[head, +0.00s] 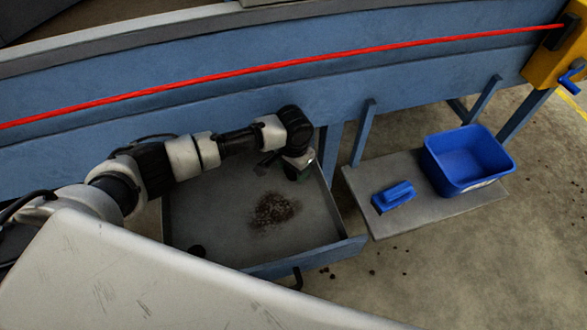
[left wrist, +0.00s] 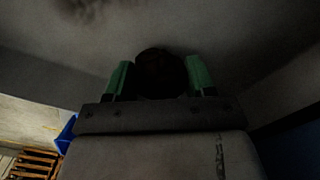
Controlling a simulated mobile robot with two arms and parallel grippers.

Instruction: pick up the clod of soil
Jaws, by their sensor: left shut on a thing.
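My left gripper (head: 299,170) is at the back right corner of the metal tray (head: 215,205), pointing down. In the left wrist view its two green fingers (left wrist: 160,76) are shut on a dark round clod of soil (left wrist: 160,66), one finger on each side of it. The wrist view is dim, so the clod's surface is hard to make out. In the head view the clod is hidden by the gripper. I cannot tell whether it touches the tray floor. My right gripper is in neither view.
Loose soil (head: 272,212) lies mid-tray, and a dark lump (head: 197,251) sits at its front left. A shelf (head: 415,212) on the right holds a blue bin (head: 466,162) and a blue brush-like object (head: 393,197). The blue machine frame (head: 230,105) with a red cord stands behind.

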